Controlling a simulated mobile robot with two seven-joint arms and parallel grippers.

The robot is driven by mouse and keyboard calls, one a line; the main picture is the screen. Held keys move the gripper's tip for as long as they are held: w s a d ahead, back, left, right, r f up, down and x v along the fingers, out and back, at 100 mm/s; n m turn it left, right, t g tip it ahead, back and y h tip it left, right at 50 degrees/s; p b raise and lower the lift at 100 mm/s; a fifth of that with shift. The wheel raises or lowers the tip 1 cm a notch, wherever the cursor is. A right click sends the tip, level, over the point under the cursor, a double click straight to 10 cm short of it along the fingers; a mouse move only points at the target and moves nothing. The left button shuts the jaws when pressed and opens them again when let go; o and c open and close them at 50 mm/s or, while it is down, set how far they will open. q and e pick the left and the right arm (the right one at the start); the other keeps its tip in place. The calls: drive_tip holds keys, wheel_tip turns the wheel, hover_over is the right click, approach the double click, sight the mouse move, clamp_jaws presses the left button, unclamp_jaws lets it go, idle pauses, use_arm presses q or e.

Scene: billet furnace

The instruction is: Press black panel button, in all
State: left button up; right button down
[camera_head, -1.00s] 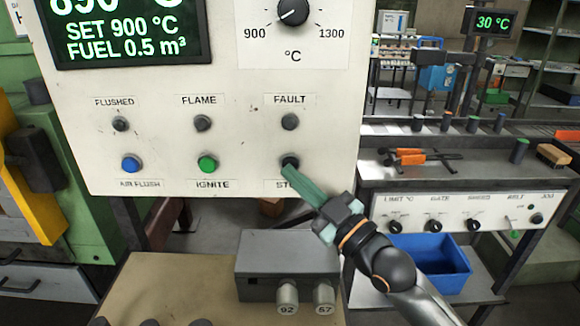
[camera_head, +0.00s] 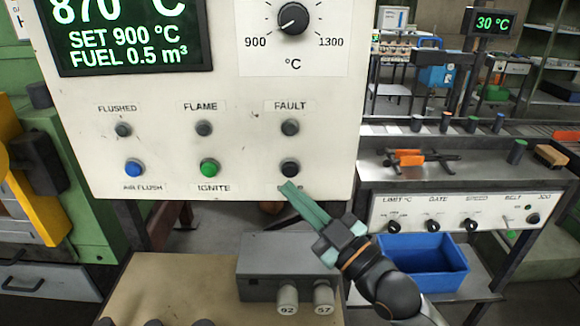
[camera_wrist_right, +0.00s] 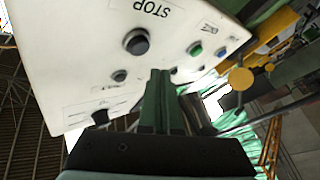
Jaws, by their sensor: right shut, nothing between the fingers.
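The black panel button (camera_head: 290,169) sits at the lower right of the white panel (camera_head: 250,120), under the FAULT lamp (camera_head: 290,128). My right gripper (camera_head: 289,188) is shut and empty. Its green fingertips are just below the black button in the head view, covering most of its STOP label. In the right wrist view the black button (camera_wrist_right: 137,42) shows beside the word STOP, apart from the closed fingers (camera_wrist_right: 160,75). My left gripper is not in view.
A blue button (camera_head: 134,168) and a green button (camera_head: 209,168) sit left of the black one. A grey box (camera_head: 262,262) stands below the panel on a tan surface. A blue bin (camera_head: 425,262) and a bench with knobs are at the right.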

drive_tip(key=s+p, duration=0.1)
drive_tip(key=s, duration=0.2)
idle(0.8)
